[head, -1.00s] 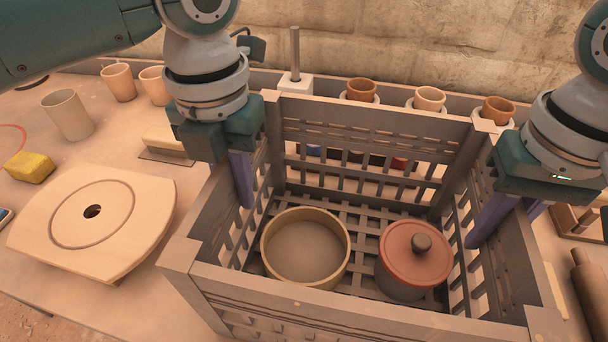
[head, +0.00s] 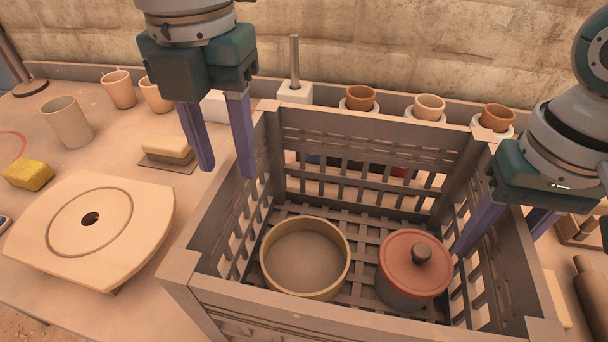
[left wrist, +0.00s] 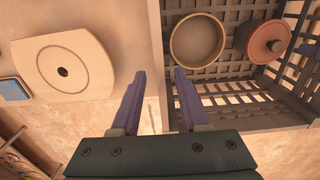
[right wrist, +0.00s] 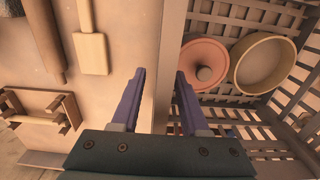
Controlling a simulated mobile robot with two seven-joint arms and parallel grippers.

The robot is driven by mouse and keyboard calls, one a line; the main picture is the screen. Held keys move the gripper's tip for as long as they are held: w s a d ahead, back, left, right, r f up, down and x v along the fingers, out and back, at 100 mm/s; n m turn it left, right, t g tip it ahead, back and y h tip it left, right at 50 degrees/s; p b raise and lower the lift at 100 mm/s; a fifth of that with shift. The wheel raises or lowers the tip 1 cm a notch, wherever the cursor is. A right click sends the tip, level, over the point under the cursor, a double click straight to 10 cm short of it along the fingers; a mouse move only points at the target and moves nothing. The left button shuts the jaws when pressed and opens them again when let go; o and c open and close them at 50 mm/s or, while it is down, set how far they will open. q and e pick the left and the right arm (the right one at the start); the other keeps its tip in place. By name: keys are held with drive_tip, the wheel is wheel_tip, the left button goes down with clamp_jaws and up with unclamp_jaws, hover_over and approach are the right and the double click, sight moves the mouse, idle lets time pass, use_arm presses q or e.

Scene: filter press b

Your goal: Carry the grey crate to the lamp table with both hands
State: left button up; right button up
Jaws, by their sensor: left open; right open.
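The grey crate (head: 300,315) stands upright on the workbench, holding a round tan bowl (head: 305,258) and a lidded pot with a reddish lid (head: 414,265). My left gripper (head: 228,168) is open and empty, its fingers pointing down near the crate's left wall; in the left wrist view (left wrist: 158,75) that wall runs between the fingers, which seem raised around rim height or above. My right gripper (head: 500,238) is open at the right wall, one finger inside and one outside; the right wrist view (right wrist: 160,75) shows the wall between them. I cannot identify the lamp table.
Left of the crate are a round-holed wooden board (head: 95,228), a yellow sponge (head: 28,174), a block (head: 167,149) and several cups (head: 68,122). Potted cups (head: 429,105) line the back by a brick wall. A rolling pin (head: 590,290) and wooden rack lie right.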

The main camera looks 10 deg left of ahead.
use_arm(q)
wheel_tip(320, 180, up, 5)
drive_tip(key=shift+f, duration=0.1)
use_arm(e)
drive_tip(key=shift+r, duration=0.1)
wheel_tip(320, 180, up, 12)
drive_tip(key=shift+f, duration=0.1)
use_arm(q)
drive_tip(key=shift+s, duration=0.1)
use_arm(e)
drive_tip(key=shift+s, duration=0.1)
idle(0.4)
